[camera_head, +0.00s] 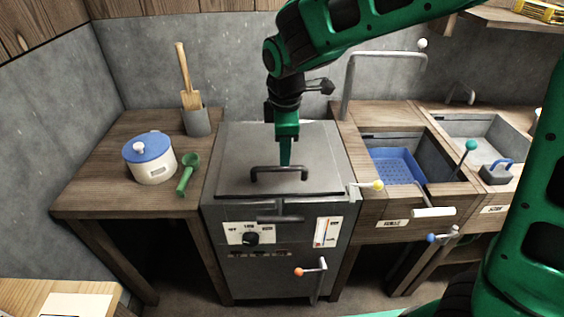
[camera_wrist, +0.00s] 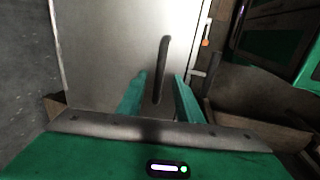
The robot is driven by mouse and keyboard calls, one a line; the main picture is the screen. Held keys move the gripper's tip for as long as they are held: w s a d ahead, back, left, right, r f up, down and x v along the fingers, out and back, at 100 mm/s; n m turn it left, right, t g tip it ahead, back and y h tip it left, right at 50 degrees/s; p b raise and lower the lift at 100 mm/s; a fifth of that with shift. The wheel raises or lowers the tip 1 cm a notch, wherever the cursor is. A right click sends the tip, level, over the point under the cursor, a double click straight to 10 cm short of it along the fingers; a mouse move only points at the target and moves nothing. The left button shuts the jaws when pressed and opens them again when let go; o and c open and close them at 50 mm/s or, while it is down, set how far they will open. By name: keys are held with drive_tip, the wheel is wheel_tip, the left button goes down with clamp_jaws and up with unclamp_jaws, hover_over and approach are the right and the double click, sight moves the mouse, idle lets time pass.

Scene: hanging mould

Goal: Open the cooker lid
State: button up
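The cooker (camera_head: 270,245) is a grey box with a dial and labels on its front. Its flat metal lid (camera_head: 235,160) lies shut on top, with a dark bar handle (camera_head: 279,170) near the front edge. My gripper (camera_head: 286,163) points down just behind and above the handle. In the wrist view, the handle (camera_wrist: 163,70) reaches in between the two green fingers of my gripper (camera_wrist: 160,82), which stand apart. I cannot tell whether the fingers touch the handle. The lid (camera_wrist: 110,50) fills much of the wrist view.
A white pot with a blue lid (camera_head: 149,157), a green scoop (camera_head: 187,175) and a holder with wooden tools (camera_head: 196,121) stand on the left counter. A sink with a blue basket (camera_head: 393,165) lies further right.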

drive_tip(key=shift+w+f, duration=0.2)
drive_tip(key=shift+f, duration=0.75)
drive_tip(key=shift+w+f, duration=0.15)
drive_tip(key=shift+f, duration=0.8)
drive_tip(key=shift+w+f, duration=0.2)
drive_tip(key=shift+f, duration=0.75)
